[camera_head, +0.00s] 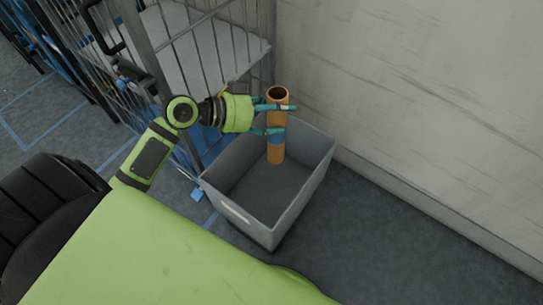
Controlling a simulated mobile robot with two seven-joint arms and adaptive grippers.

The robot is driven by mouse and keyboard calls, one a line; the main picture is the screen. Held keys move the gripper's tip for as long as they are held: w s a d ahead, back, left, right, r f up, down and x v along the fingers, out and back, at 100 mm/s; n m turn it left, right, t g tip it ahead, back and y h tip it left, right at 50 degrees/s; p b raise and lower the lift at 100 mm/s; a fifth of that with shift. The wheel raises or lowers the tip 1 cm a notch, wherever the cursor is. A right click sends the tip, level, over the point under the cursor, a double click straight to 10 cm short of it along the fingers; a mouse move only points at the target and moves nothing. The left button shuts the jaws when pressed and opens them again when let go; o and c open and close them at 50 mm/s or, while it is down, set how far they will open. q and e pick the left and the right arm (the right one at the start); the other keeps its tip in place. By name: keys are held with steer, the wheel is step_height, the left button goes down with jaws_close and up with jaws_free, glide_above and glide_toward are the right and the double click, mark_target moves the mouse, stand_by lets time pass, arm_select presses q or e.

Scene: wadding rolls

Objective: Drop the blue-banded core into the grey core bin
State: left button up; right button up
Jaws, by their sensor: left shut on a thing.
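The blue-banded core (276,153) is a brown cardboard tube with a hollow top and a blue band near its middle. It stands upright over the grey core bin (238,217), towards the bin's back end. My left gripper (277,119) comes in from the left and is shut on the core, with teal fingers around its upper half. The grey core bin is an open-topped box on the floor. Its visible inside floor looks bare. I cannot tell how far the core's lower end is above the bin floor. My right gripper is not in view.
A wire cage trolley (215,45) with a pale shelf stands behind and left of the bin. A pale wall (420,90) runs along the right, close to the bin. The grey floor (400,255) right of the bin is clear.

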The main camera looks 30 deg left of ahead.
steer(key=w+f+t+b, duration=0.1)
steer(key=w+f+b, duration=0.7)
steer(key=b, duration=0.4)
arm_select(q)
steer(key=w+a+f+n+y+b, duration=0.1)
steer(key=w+a+f+b, duration=0.1)
steer(key=f, duration=0.8)
steer(key=w+a+f+t+y+b, duration=0.1)
steer(key=w+a+f+b, duration=0.1)
steer(key=f, duration=0.9)
steer(key=shift+w+f+n+t+b, duration=0.3)
steer(key=shift+w+n+b, duration=0.15)
steer(key=shift+w, duration=0.2)
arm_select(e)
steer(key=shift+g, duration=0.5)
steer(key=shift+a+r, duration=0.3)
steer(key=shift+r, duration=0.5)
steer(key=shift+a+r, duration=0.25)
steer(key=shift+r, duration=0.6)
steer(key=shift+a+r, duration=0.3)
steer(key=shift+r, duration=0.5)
arm_select(q)
steer(key=o, duration=1.7)
steer(key=shift+c, duration=0.2)
steer(key=v, duration=1.2)
